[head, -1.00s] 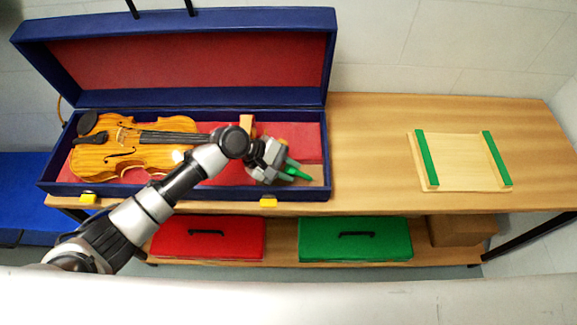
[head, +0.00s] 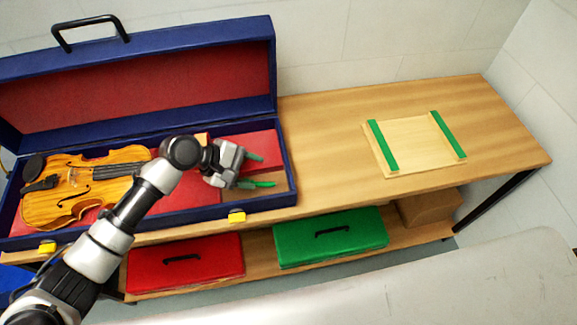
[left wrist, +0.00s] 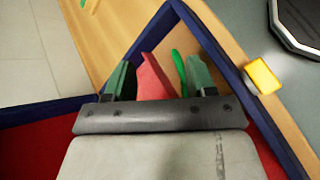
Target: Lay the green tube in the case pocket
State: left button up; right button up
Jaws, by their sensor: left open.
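The bright green tube (head: 263,184) lies in the right-hand end pocket (head: 281,181) of the blue violin case, over its tan floor. In the left wrist view the tube (left wrist: 178,68) shows close beside the right-hand finger, partly hidden by the gripper. My left gripper (head: 262,171) is open over the pocket, its dark green finger pads apart. In the left wrist view the gripper (left wrist: 158,75) has a red divider (left wrist: 152,76) showing between its fingers. I cannot tell whether a finger touches the tube. My right gripper is not in view.
The case (head: 270,205) stands open, its lid up behind. A violin (head: 75,185) lies in its left part. A wooden board with green strips (head: 415,145) lies on the right of the bench (head: 330,125). Red (head: 185,264) and green (head: 330,237) boxes sit on the shelf below.

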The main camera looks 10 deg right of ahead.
pick_arm(q)
jog(key=s+d+r, duration=0.6)
jog(key=d+r, duration=0.1)
jog(key=d, duration=0.3)
dwell(0.5)
